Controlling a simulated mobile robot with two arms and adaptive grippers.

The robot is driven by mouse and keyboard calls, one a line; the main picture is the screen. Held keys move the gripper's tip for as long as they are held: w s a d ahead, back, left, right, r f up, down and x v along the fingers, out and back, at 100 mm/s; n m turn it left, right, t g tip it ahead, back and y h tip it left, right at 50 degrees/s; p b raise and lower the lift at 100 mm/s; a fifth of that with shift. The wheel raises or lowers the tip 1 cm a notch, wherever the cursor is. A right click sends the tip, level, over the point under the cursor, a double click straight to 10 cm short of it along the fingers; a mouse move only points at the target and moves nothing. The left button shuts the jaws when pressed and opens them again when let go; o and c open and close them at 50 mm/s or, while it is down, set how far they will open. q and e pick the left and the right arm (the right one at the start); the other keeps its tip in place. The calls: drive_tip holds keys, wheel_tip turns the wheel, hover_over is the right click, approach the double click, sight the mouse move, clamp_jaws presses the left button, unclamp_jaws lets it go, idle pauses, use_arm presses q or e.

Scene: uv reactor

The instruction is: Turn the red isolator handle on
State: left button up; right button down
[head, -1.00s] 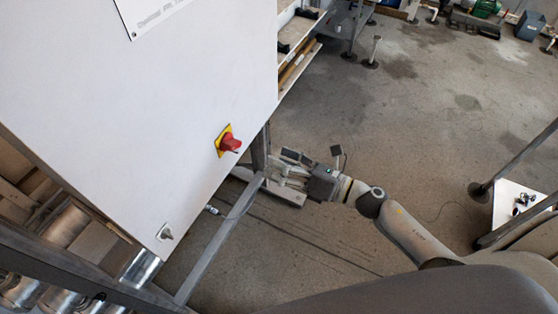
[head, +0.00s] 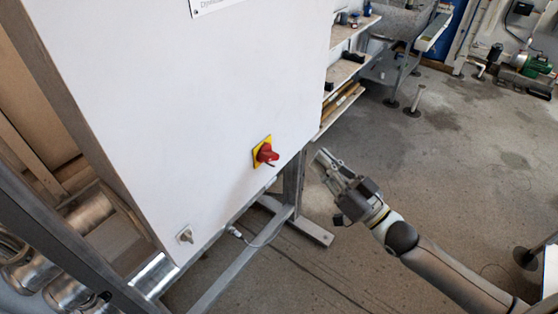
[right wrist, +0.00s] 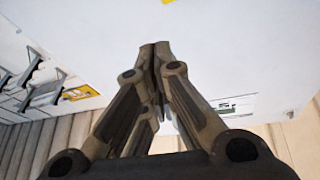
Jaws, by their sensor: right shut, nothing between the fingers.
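The red isolator handle (head: 266,154) sits on a yellow square plate (head: 256,157) on the white cabinet's front face, near its right edge. My right gripper (head: 320,157) is shut and empty, to the right of the handle and apart from it. In the right wrist view the fingertips (right wrist: 154,46) meet in front of a white surface. A bit of yellow (right wrist: 168,1) shows at the top edge there. The red handle itself does not show in that view. My left gripper is not in view.
The white cabinet (head: 170,95) stands on a grey metal frame (head: 290,190). A small metal knob (head: 185,235) is low on its front. Shelves (head: 345,70) with items stand behind it. Open concrete floor (head: 440,150) lies to the right.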

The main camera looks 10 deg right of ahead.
sight(261, 151)
drive_tip(key=w+a+m+p, duration=0.1)
drive_tip(key=w+m, duration=0.1)
drive_tip(key=w+a+m+p, duration=0.1)
drive_tip(key=w+a, duration=0.1)
drive_tip(key=w, duration=0.1)
drive_tip(key=w+a+m+h+p, duration=0.1)
drive_tip(key=w+a+m, duration=0.1)
drive_tip(key=w, duration=0.1)
drive_tip(key=shift+w+a+f+m, duration=0.15)
drive_tip(key=shift+a+f+m, duration=0.05)
drive_tip(key=shift+f+m, duration=0.1)
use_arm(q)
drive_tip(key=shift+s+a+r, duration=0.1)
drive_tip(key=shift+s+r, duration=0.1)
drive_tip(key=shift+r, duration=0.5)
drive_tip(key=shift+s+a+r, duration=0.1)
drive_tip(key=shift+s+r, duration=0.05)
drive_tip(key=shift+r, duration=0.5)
use_arm(e)
drive_tip(key=shift+s+a+f, duration=0.25)
drive_tip(key=shift+s+f, duration=0.05)
drive_tip(key=shift+f, duration=0.1)
